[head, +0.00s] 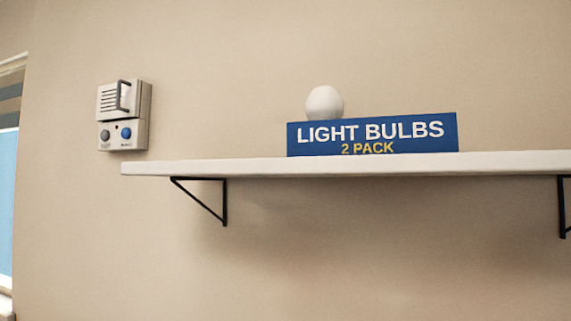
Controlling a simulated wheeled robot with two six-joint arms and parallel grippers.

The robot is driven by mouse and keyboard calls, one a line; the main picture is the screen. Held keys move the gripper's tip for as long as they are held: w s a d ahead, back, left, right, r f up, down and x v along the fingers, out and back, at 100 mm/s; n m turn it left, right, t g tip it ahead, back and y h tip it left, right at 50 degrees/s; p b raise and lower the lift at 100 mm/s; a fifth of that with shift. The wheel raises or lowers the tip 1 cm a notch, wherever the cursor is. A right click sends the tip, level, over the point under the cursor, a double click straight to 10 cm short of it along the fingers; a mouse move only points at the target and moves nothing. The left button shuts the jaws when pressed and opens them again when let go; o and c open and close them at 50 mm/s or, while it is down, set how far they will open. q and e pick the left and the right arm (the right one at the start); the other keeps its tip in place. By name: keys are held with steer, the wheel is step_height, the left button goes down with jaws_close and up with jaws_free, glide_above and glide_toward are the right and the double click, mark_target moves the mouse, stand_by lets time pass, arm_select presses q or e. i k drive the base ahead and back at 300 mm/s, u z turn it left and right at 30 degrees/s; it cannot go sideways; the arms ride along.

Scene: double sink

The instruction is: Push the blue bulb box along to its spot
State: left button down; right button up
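The blue bulb box (372,133) stands on a white wall shelf (240,167). It is long and low, with "LIGHT BULBS" in white and "2 PACK" in yellow on its front. A round white bulb (324,101) shows above the box's left part; I cannot tell whether it rests on the box or stands behind it. Neither of my grippers is in the head view. No marked spot for the box can be made out on the shelf.
The shelf is bare left of the box and right of it. Black brackets (224,202) hold it from below. A wall device (124,116) with a handle and two round buttons hangs above the shelf's left end. A window (8,190) is at the far left.

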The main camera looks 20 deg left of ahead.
mark_target(434, 133)
steer(key=z, duration=0.55)
steer(key=k, duration=1.35)
steer(key=z, duration=0.45)
